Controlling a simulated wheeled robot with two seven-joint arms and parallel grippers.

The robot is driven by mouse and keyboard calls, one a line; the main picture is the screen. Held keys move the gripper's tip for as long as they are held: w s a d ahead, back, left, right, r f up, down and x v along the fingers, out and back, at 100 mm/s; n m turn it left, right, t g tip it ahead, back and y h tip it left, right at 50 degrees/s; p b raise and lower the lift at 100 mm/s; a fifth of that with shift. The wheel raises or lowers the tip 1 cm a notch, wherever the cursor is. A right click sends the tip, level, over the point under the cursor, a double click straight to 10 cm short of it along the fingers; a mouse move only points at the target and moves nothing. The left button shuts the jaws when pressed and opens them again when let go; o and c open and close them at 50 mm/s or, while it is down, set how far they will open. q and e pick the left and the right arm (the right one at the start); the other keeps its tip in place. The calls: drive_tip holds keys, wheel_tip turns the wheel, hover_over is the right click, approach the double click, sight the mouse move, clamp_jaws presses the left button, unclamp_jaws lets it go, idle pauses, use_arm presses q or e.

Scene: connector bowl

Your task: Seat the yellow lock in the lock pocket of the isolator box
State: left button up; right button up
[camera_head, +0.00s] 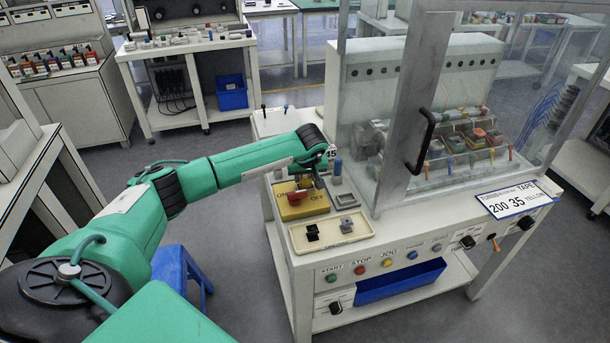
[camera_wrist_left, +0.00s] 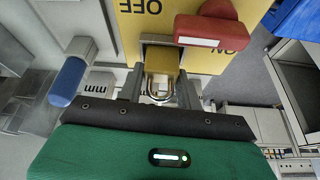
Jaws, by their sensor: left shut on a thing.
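The isolator box (camera_head: 292,212) is yellow with ON and OFF lettering and stands at the bench's left part. Its red handle (camera_head: 297,197) also shows in the left wrist view (camera_wrist_left: 209,31). My left gripper (camera_head: 317,178) is over the box's back right part, pointing down. In the left wrist view it (camera_wrist_left: 161,72) is shut on the yellow lock (camera_wrist_left: 161,57), whose metal shackle faces the camera. The lock is right at the box's yellow face, beside the handle. My right gripper is not in view.
A blue-tipped post (camera_head: 337,169) stands just right of my left gripper. A beige tray (camera_head: 330,240) with a black part lies in front of the box. A grey block (camera_head: 345,198) sits to the right. The clear guard door with its black handle (camera_head: 424,140) stands further right.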

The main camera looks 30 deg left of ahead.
use_arm(q)
drive_tip(key=shift+f, duration=0.2)
drive_tip(key=o, duration=1)
drive_tip(key=shift+o, duration=0.2)
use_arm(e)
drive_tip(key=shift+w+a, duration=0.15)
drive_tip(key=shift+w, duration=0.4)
use_arm(q)
drive_tip(key=shift+r, duration=0.1)
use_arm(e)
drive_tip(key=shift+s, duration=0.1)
use_arm(q)
drive_tip(key=shift+r, duration=0.15)
drive_tip(key=b+v, duration=0.1)
drive_tip(key=v, duration=0.3)
drive_tip(key=b+v, duration=0.1)
drive_tip(key=v, duration=0.7)
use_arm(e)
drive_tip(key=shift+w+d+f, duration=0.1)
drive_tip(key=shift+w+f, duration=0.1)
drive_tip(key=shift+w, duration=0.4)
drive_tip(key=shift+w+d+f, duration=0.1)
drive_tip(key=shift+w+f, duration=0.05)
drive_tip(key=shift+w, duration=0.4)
